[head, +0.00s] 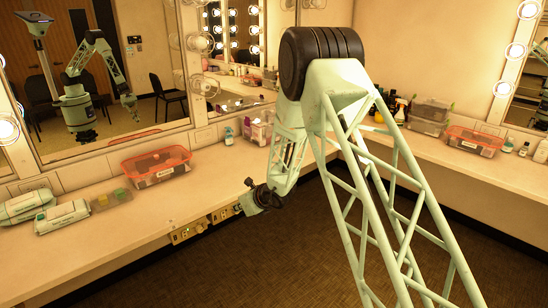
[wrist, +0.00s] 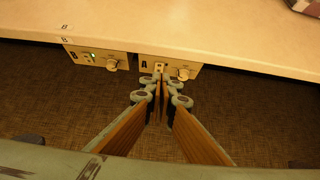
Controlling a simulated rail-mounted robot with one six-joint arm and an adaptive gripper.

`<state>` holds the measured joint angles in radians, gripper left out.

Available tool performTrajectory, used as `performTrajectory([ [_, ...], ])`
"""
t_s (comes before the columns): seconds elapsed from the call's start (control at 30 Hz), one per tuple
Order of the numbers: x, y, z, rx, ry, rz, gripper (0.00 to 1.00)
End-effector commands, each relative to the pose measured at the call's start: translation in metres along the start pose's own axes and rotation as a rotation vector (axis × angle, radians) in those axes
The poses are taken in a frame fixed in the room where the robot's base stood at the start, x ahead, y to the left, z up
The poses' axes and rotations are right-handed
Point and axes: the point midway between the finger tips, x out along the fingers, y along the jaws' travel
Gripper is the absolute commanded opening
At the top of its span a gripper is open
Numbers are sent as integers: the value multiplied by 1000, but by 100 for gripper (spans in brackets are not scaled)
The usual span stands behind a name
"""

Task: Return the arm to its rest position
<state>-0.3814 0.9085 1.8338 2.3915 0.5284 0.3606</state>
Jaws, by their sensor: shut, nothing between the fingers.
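My gripper (wrist: 161,88) is shut and empty in the wrist view, its fingertips together in front of the control panel marked A (wrist: 168,70) under the counter edge. I cannot tell if the tips touch that panel. In the head view my arm reaches down from the upper middle, and its wrist end (head: 263,197) hangs just off the front edge of the left counter. The fingers are small and hard to make out there.
The panel marked B (wrist: 97,57) has a lit green light. The left counter (head: 140,222) holds a red-rimmed bin (head: 156,166) and wipe packs (head: 62,216). Mirrors and bulbs line the walls. The brown floor (head: 270,265) is open in front of the counters.

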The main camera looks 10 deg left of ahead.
Motion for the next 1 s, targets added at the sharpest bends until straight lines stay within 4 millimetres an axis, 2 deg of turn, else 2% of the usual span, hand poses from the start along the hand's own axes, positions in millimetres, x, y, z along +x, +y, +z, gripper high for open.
performTrajectory([
  [0.17, -12, 0, 11, -27, -10, 7, 0],
  [0.37, -41, 3, 34, -105, -31, 28, 0],
  [0.7, -114, 14, 79, -296, -73, 75, 0],
  [1.0, -180, 27, 107, -471, -101, 113, 0],
])
